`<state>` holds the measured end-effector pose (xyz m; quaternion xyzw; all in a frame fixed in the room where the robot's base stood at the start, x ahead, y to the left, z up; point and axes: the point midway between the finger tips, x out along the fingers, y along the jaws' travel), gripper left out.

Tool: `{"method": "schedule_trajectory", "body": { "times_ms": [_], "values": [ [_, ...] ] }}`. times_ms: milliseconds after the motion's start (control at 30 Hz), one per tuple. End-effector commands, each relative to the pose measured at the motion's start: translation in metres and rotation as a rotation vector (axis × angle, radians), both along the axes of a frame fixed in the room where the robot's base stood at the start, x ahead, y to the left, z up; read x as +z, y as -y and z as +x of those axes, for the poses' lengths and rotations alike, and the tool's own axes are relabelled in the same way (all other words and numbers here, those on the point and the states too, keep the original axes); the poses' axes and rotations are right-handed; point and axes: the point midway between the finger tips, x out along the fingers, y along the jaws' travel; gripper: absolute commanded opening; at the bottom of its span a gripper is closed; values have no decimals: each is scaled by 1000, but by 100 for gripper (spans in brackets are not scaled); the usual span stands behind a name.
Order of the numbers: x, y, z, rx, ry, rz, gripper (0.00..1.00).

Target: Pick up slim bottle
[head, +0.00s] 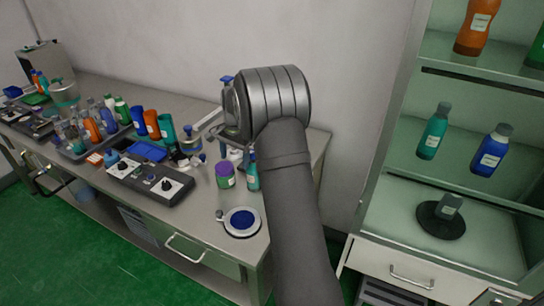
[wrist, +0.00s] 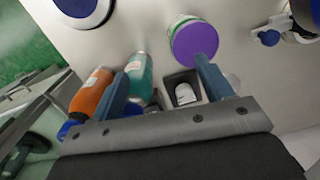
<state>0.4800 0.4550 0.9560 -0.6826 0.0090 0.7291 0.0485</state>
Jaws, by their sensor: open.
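My gripper (wrist: 165,76) is open in the wrist view, its two blue-grey fingers pointing away from the camera. A teal bottle (wrist: 141,72) with a white label lies beside the left finger, partly behind it. An orange bottle (wrist: 92,90) with a label is farther left, outside the fingers. Between the fingers, a white-topped item (wrist: 185,94) sits in a dark square holder. I cannot tell for certain which is the slim bottle. In the head view a teal bottle (head: 252,174) stands beside my arm, partly hidden. My fingers are largely hidden there behind the wrist.
A purple-lidded jar (wrist: 194,40) is close to the right finger; it also shows in the head view (head: 225,176). A round blue-topped dish (head: 241,221) lies near the bench's front edge. A black control box (head: 150,180) and crowded bottles (head: 95,128) are left; a shelf cabinet (head: 395,210) is right.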

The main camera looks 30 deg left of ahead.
Motion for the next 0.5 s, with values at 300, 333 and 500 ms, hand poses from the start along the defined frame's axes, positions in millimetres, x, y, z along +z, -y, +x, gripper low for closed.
{"method": "schedule_trajectory", "body": {
  "times_ms": [300, 333, 500],
  "values": [
    [35, 9, 11, -323, -1, -27, 73],
    [40, 11, 13, -375, -1, -31, 73],
    [73, 22, 22, -694, -1, -54, 73]
  ]
}}
